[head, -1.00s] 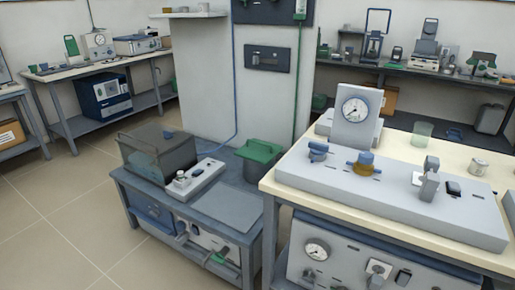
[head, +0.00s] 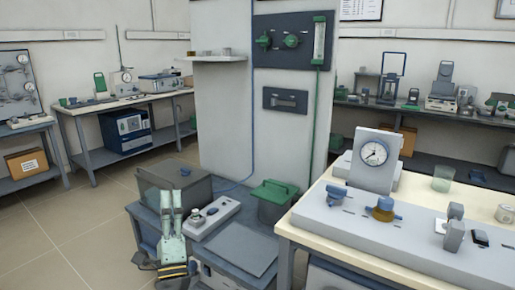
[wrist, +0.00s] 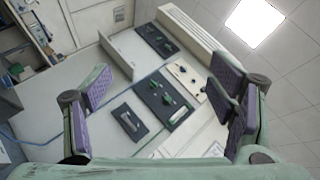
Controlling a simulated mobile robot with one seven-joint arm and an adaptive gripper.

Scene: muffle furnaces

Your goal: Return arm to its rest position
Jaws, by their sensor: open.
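My gripper (head: 172,205) shows in the lower left of the head view, pointing upward, with its two pale green fingers apart. It appears in front of the low dark bench, and nothing is held in it. In the wrist view my gripper (wrist: 160,105) has its two purple-padded fingers wide apart with empty space between them. Through that gap the wrist view shows the wall panel (wrist: 168,98) with green knobs and the smaller dark panel (wrist: 129,122).
A low bench (head: 215,262) carries a dark translucent box (head: 160,182), a grey device (head: 208,218) and a green-lidded container (head: 273,203). A cream-topped table (head: 318,190) with a gauge unit (head: 374,160) stands at the right. Floor (head: 65,225) is clear at the left.

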